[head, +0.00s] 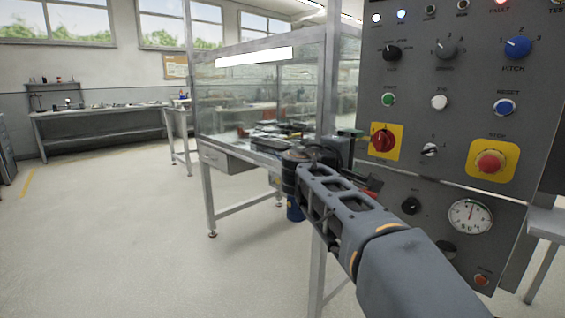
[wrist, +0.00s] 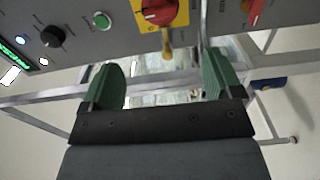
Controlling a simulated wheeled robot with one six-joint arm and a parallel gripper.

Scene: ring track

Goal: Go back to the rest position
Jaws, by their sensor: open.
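My gripper (wrist: 165,78) is open in the wrist view, its two green fingers spread wide with nothing between them. In the head view my arm reaches from the lower right toward the middle, and the gripper is partly hidden behind its wrist. The grey control panel (head: 460,110) stands at the right, close to the gripper. Its red rotary switch (head: 383,141) on a yellow plate is just right of the gripper. In the wrist view this red switch (wrist: 158,12) is at the top, beyond the fingers, and they look apart from it.
The panel also carries a red stop button (head: 490,162), a blue pitch knob (head: 517,47) and a gauge (head: 470,216). A glass-walled bench (head: 228,107) stands behind my arm. A workbench (head: 90,112) is at the far left. The floor (head: 110,230) at left is clear.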

